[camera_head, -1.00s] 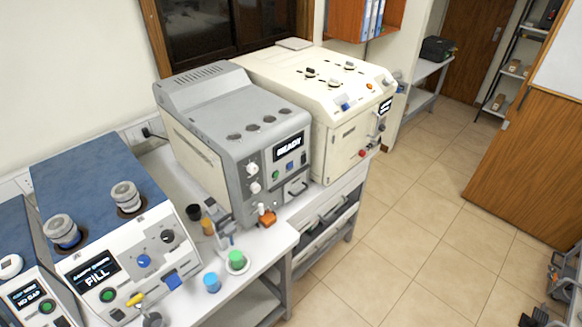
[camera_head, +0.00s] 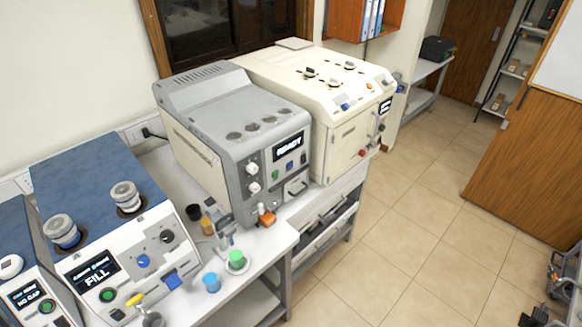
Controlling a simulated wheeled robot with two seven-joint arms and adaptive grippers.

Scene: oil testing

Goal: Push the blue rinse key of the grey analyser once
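The grey analyser (camera_head: 236,135) stands on the white bench beneath the dark window, left of the cream machine. Its front display (camera_head: 289,147) reads READY. Below the display a small blue key (camera_head: 289,166) shows, with a green key (camera_head: 276,175) to its left. Nothing covers the blue key. I cannot tell from this view whether it is pressed in. Two pale knobs (camera_head: 253,178) sit left of the keys on the same front face. I see neither of my grippers in this view.
The cream machine (camera_head: 336,95) stands close to the analyser's right. A blue-topped machine (camera_head: 95,190) showing FILL stands left. Tiled floor (camera_head: 430,240) is open to the right.

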